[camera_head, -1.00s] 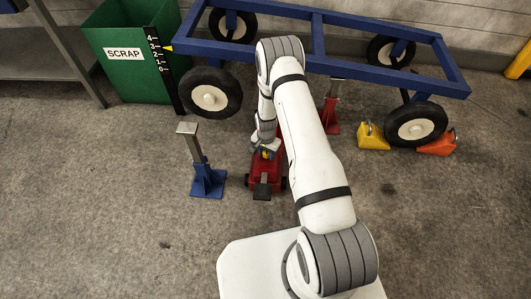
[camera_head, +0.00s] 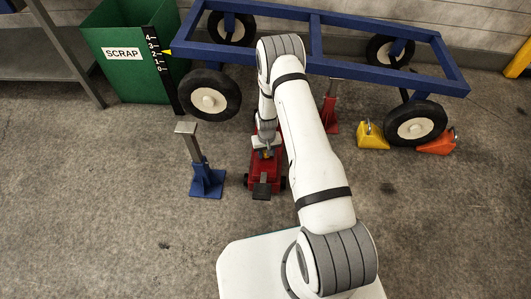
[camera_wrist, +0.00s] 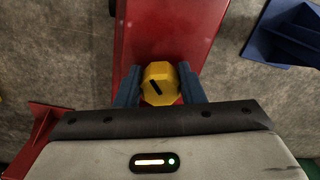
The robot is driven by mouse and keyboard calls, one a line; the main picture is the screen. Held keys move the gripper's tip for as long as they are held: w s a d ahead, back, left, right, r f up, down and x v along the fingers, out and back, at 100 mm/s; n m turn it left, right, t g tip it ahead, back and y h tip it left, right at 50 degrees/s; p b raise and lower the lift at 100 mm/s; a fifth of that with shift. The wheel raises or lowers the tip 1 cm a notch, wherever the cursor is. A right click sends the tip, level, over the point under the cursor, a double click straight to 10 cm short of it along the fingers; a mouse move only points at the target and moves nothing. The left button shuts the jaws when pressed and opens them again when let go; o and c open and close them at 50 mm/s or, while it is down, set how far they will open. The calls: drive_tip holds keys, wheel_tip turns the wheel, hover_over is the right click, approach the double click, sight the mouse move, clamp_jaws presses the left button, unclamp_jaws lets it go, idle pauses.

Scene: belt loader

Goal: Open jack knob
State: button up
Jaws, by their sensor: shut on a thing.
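The red floor jack (camera_head: 263,175) stands on the floor under the near side of the blue frame, partly hidden by my arm. Its yellow knob (camera_wrist: 159,83) with a dark slanted line on top shows in the wrist view, above the red jack body (camera_wrist: 168,30). My gripper (camera_wrist: 160,88) is shut on the knob, one blue-grey finger on each side. In the head view my gripper (camera_head: 265,152) is small and points down at the jack.
A blue jack stand (camera_head: 206,180) is left of the jack and a red stand (camera_head: 330,110) is behind it to the right. The blue wheeled frame (camera_head: 385,72) spans the back. Yellow (camera_head: 371,136) and orange (camera_head: 438,143) chocks flank the right wheel. A green scrap bin (camera_head: 125,80) stands at left.

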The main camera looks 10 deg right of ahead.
drive_tip(key=n, duration=0.5)
drive_tip(key=shift+w+d+n, duration=0.1)
drive_tip(key=shift+w+n, duration=0.05)
drive_tip(key=shift+n, duration=0.15)
drive_tip(key=shift+w+d+n, duration=0.1)
drive_tip(key=shift+d+n, duration=0.05)
drive_tip(key=shift+n, duration=1.95)
drive_tip(key=o, duration=1)
drive_tip(key=shift+r+p, duration=1.2)
drive_tip(key=shift+r, duration=2.7)
